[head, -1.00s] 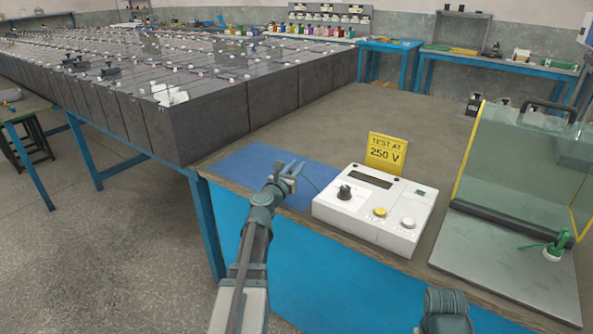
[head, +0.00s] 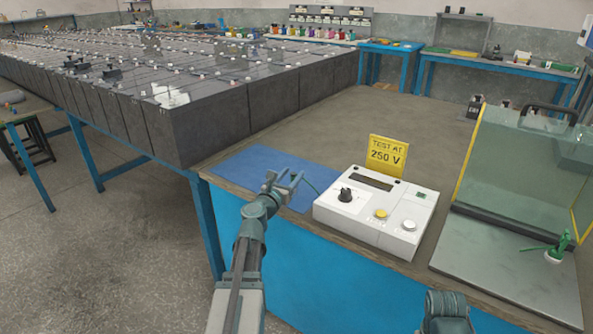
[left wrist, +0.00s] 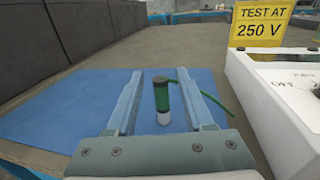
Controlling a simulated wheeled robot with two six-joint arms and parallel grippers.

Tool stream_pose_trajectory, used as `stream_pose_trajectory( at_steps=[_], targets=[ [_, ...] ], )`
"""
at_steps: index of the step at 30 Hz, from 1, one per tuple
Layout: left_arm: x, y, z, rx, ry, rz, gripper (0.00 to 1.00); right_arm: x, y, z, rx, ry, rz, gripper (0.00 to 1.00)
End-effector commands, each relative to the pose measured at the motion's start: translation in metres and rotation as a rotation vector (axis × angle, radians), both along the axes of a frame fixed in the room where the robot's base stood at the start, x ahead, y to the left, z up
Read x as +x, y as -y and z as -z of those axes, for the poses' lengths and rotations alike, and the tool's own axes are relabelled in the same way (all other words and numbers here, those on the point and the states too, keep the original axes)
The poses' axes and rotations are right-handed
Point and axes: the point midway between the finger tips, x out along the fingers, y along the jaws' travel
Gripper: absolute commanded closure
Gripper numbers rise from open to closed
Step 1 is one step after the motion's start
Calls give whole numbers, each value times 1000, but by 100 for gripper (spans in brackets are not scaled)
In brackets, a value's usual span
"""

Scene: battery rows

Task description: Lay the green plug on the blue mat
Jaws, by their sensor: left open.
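The green plug (left wrist: 161,95) shows in the left wrist view, between the two fingers of my left gripper (left wrist: 166,92). It has a dark top and a white end, and a thin green lead runs off to the right. The blue mat (left wrist: 55,110) spreads behind and around it; I cannot tell whether the plug touches it. In the head view my left gripper (head: 288,182) is open over the right part of the mat (head: 240,167). The plug is hard to make out there; a bit of its green lead shows beside the fingers. My right gripper is out of view.
A white tester (head: 375,213) with knobs stands just right of the mat, a yellow "250 V" sign (head: 387,155) behind it. Rows of dark batteries (head: 210,120) stand at left. A glass-shielded plate (head: 490,265) with a green item (head: 560,245) is at right.

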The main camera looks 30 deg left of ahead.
Motion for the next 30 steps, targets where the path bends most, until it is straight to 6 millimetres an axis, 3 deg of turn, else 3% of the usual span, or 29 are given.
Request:
stream_pose_trajectory(
  at_steps=[1, 3, 12, 30],
  targets=[
    [-17, 4, 0, 0, 0, -1, 48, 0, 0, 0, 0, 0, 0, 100],
    [-30, 5, 0, 0, 0, -1, 48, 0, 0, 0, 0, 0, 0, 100],
    [-70, 9, 0, 0, 0, -1, 48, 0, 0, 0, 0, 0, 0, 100],
    [-77, 9, 0, 0, 0, 1, 48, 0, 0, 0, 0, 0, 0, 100]
  ],
)
